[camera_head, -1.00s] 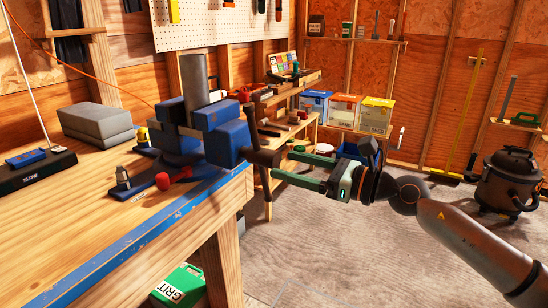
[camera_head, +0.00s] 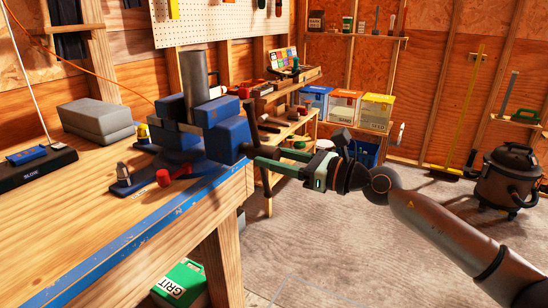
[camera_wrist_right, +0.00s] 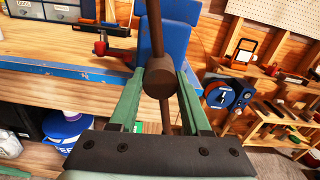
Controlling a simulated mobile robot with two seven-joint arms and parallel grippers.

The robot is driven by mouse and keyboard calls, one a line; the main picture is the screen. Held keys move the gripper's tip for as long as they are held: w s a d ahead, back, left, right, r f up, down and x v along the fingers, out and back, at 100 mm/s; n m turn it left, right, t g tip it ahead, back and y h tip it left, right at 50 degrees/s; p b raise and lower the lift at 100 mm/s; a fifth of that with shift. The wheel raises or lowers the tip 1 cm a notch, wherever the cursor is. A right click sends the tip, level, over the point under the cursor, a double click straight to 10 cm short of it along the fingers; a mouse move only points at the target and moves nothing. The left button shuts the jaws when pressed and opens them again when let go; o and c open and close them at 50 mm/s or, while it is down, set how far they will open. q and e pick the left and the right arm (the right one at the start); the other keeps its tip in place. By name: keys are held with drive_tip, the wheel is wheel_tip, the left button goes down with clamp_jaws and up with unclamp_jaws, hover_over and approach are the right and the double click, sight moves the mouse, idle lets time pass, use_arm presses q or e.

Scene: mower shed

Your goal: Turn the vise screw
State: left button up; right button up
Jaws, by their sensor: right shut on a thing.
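The blue bench vise (camera_head: 225,140) is mounted at the bench corner, with a grey upright cylinder (camera_head: 195,85) between its jaws. In the right wrist view the vise's brown screw head (camera_wrist_right: 160,76) sits between the two green fingers of my right gripper (camera_wrist_right: 160,84). Its handle bar (camera_wrist_right: 154,25) stands roughly upright through the head. In the head view my right gripper (camera_head: 260,158) reaches in from the right and is shut on the screw head, partly hiding it. My left gripper is in neither view.
The wooden workbench (camera_head: 95,200) has a blue front edge. A red-capped piece (camera_head: 163,178) and a grey block (camera_head: 98,120) are on it. A green GRIT container (camera_head: 180,285) is below. A black shop vacuum (camera_head: 505,178) stands at right; the middle floor is clear.

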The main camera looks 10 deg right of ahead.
clamp_jaws()
